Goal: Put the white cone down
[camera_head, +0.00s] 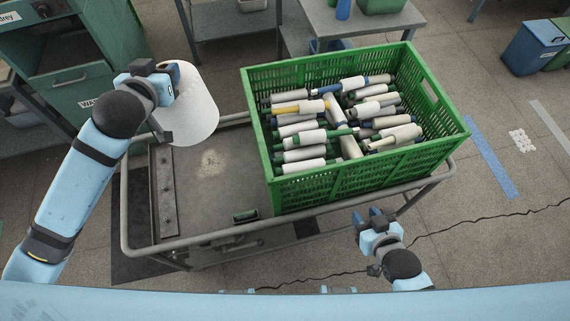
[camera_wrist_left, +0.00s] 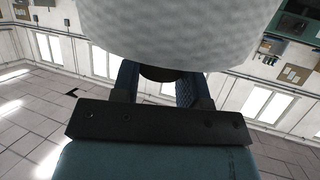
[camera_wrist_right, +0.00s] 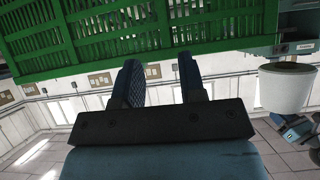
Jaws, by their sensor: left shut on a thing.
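The white cone (camera_head: 188,108) is a large wound package held in the air at the upper left of the head view, beside the left end of the cart. My left gripper (camera_head: 168,78) is shut on it. In the left wrist view the white cone (camera_wrist_left: 180,30) fills the top, with the left gripper's fingers (camera_wrist_left: 160,85) just below and around a dark core end. In the right wrist view the white cone (camera_wrist_right: 284,88) hangs at the right edge. My right gripper (camera_head: 368,217) is open and empty in front of the green crate; its fingers (camera_wrist_right: 160,85) stand apart.
A green cabinet (camera_head: 75,60) is at upper left. A grey table (camera_head: 320,20) stands behind.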

